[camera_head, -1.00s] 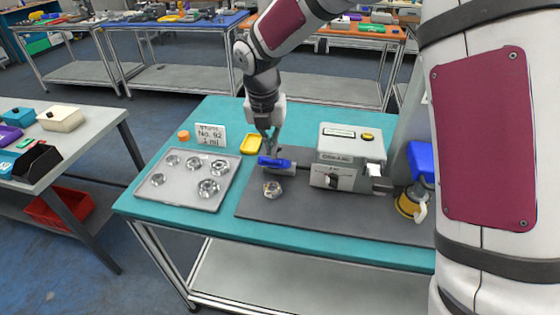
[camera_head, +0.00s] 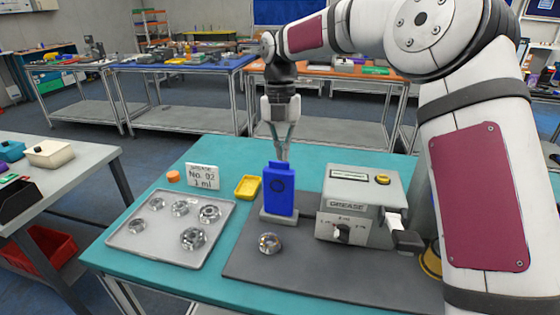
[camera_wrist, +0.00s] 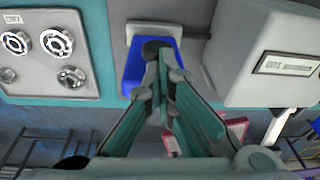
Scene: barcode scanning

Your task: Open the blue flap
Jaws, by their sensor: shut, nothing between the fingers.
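The blue flap (camera_head: 279,188) stands upright on a small grey base (camera_head: 281,215) on the dark mat. Its broad face with a round mark shows in the head view. My gripper (camera_head: 282,156) is shut and empty, pointing down just behind the top of the flap. In the wrist view the closed fingertips (camera_wrist: 160,52) overlap the blue flap (camera_wrist: 133,66); whether they touch it I cannot tell.
A grey grease machine (camera_head: 360,205) stands right of the flap. A metal bearing (camera_head: 270,243) lies in front of it. A tray (camera_head: 128,238) with several bearings, a sign (camera_head: 202,176), an orange cap (camera_head: 173,177) and a yellow dish (camera_head: 247,187) are to the left.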

